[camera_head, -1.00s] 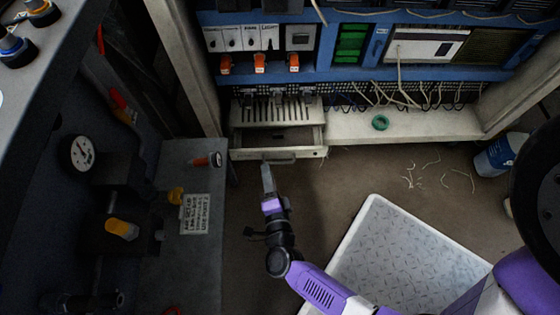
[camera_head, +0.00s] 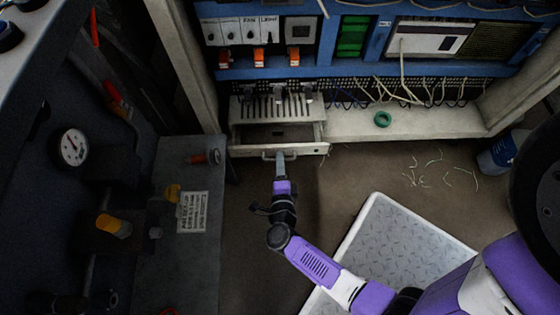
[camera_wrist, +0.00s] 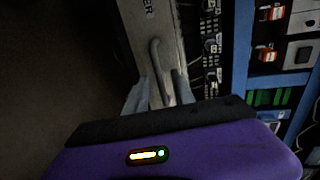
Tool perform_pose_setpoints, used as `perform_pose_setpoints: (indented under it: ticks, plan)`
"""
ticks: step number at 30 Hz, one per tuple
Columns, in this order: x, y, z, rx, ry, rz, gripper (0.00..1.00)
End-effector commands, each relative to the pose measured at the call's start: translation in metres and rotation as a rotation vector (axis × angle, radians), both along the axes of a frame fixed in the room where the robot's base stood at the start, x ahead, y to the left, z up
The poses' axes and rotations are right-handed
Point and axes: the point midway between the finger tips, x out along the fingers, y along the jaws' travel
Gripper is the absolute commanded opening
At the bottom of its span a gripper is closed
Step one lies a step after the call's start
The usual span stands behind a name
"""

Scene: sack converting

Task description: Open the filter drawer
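The filter drawer (camera_head: 308,151) is a pale, worn drawer under a slotted panel at the cabinet's lower left. It stands partly out, with its dark inside (camera_head: 285,134) showing behind the front. Its bar handle (camera_wrist: 157,62) runs between my fingers in the wrist view. My gripper (camera_head: 280,156) is at the drawer front, over the handle. In the wrist view my gripper (camera_wrist: 160,88) has its two fingers apart, one on each side of the handle. I cannot tell whether either finger touches it.
A green tape ring (camera_head: 382,119) lies on the cabinet's ledge. A pale-rimmed tray (camera_head: 345,232) and a blue container (camera_head: 500,155) are at the right. Brown floor lies in front of the drawer.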

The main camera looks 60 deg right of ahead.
Motion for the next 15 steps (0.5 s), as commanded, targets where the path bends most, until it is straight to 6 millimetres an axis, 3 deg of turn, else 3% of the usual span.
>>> perform_pose_setpoints:
  ticks: [6,11,15]
  plan:
    - [0.0004,-0.0004,0.0001,0.0,0.0,0.0,0.3]
    - [0.0003,-0.0002,0.0002,0.0,0.001,0.001,0.01]
    - [0.0003,-0.0001,0.0002,0.0,0.001,0.001,0.0]
